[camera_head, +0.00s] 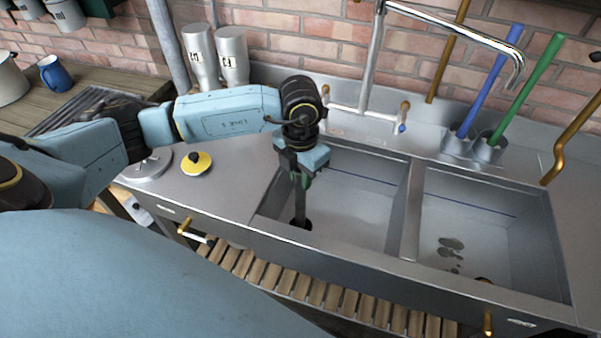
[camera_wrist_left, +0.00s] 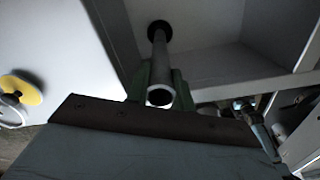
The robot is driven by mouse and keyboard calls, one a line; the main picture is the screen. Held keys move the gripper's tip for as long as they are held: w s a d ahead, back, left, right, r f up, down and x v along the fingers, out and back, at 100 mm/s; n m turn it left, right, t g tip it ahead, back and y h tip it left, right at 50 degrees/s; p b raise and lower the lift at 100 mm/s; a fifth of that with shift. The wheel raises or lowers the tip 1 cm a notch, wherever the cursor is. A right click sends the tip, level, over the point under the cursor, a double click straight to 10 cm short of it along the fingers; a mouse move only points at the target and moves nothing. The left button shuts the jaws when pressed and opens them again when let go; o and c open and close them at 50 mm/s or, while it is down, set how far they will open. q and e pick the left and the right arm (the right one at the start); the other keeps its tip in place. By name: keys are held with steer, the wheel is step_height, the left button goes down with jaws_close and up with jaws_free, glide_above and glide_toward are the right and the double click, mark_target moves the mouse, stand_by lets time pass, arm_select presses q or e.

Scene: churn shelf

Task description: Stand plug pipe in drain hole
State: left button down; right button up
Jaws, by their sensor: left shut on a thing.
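My left gripper (camera_head: 301,180) reaches down into the left sink basin (camera_head: 352,205) and is shut on the plug pipe. In the left wrist view the grey pipe (camera_wrist_left: 160,62) stands between the green fingers (camera_wrist_left: 160,88), its open round end towards the camera. Its far end meets the dark round drain hole (camera_wrist_left: 159,29). In the head view the dark drain spot (camera_head: 303,224) lies directly below the gripper. The pipe looks about upright there. I cannot tell whether its lower end is inside the hole or just above it. My right gripper is not in view.
A divider (camera_head: 412,210) separates the right basin (camera_head: 500,225), which has dark wet patches. A tap (camera_head: 375,60) arches behind. A yellow disc (camera_head: 196,163) lies on the left drainboard. Blue (camera_head: 485,80) and green (camera_head: 528,88) handles stand in holders at the back.

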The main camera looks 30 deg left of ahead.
arm_select(q)
steer(key=shift+f+b, duration=0.65)
steer(key=shift+f, duration=0.2)
steer(key=c, duration=1.1)
jaws_free()
step_height(320, 180, up, 14)
steer(key=shift+f+p, duration=0.25)
steer(key=shift+p, duration=0.15)
